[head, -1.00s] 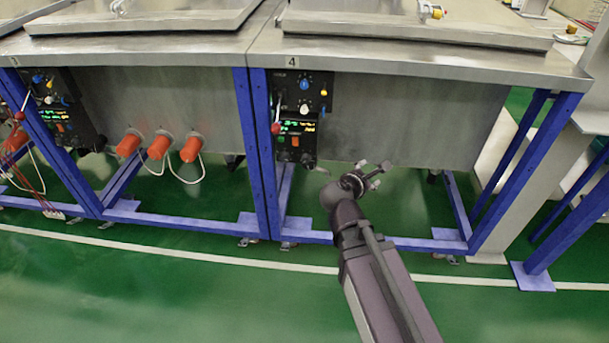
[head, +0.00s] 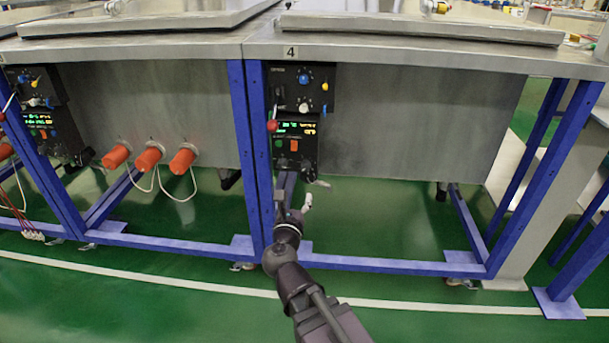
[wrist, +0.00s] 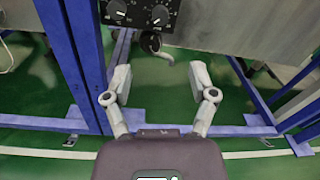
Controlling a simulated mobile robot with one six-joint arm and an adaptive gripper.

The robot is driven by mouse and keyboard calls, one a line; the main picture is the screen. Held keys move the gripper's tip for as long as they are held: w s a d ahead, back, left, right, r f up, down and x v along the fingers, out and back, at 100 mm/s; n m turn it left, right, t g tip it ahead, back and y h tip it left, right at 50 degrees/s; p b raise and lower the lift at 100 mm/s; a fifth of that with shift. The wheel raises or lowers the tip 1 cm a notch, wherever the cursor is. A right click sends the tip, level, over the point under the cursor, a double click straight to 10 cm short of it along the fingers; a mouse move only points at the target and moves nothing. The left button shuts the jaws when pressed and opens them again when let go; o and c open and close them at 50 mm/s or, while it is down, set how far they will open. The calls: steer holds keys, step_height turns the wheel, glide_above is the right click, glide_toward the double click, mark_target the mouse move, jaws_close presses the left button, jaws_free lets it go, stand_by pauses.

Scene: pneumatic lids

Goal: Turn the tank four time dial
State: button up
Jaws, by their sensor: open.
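The tank four control panel (head: 311,128) is a black box on the tank front, below the number 4. In the wrist view two round black dials with white scale marks show at the top edge, a left dial (wrist: 117,10) and a right dial (wrist: 159,15). I cannot read which one is the time dial. In the head view the panel's lower dials are too small and dark to make out. My gripper (head: 296,192) is open and empty, just below the panel. In the wrist view my gripper (wrist: 160,76) has its fingers apart, below the dials and touching nothing.
A blue frame post (head: 253,150) stands just left of the panel. A dark pipe fitting (wrist: 150,42) hangs below the dials. A red-balled lever (head: 272,126) sticks out at the panel's left. Orange plugs (head: 150,159) sit on tank three. Right of the panel is clear.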

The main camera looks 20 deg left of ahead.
mark_target(305, 167)
steer(key=shift+w, duration=0.1)
stand_by(0.3)
steer(key=w+a, duration=0.1)
steer(key=w, duration=0.8)
steer(key=w+a, duration=0.1)
steer(key=w, duration=0.3)
steer(key=shift+w+a, duration=0.2)
steer(key=shift+a, duration=0.1)
steer(key=shift+c, duration=0.2)
jaws_close()
